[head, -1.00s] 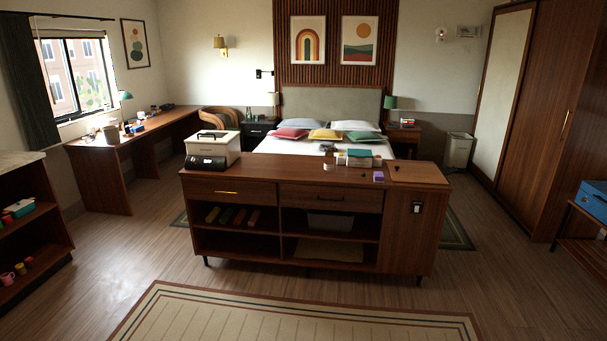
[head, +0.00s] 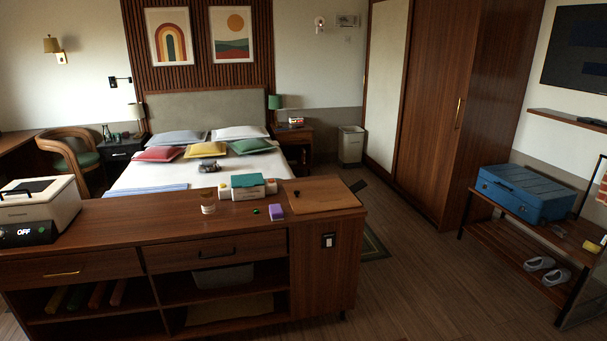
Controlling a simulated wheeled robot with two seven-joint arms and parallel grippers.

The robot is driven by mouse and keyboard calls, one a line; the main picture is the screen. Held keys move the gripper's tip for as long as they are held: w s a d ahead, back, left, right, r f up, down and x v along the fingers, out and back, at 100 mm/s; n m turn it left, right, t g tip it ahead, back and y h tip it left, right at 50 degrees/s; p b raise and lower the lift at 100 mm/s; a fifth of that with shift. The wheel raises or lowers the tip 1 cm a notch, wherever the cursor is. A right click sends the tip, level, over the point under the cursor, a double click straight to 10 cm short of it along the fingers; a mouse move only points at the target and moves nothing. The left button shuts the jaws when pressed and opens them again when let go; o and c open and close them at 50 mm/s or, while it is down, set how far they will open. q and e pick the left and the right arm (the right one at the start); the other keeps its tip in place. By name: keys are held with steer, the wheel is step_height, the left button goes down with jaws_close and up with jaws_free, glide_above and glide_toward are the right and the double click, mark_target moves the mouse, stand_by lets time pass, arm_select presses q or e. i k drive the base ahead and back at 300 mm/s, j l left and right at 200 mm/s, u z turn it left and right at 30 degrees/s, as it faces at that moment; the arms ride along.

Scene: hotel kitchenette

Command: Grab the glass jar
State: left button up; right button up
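A small clear jar-like container (head: 208,203) stands upright on the top of the wooden sideboard (head: 120,232), near its far edge and left of the white and teal containers. It looks like the glass jar, but it is too small in the picture to make out its contents. Neither of my grippers shows in the head view.
Beside the jar stand white and teal containers (head: 248,187), a purple block (head: 276,212) and a wooden board (head: 320,195). A white appliance (head: 42,204) is at the left end. Open floor (head: 420,275) lies right of the sideboard, before a bench with a blue suitcase (head: 524,191).

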mark_target(207, 206)
steer(key=i+l+u, duration=0.15)
steer(key=i, duration=0.4)
steer(key=i+l+u, duration=0.15)
steer(key=i, duration=0.4)
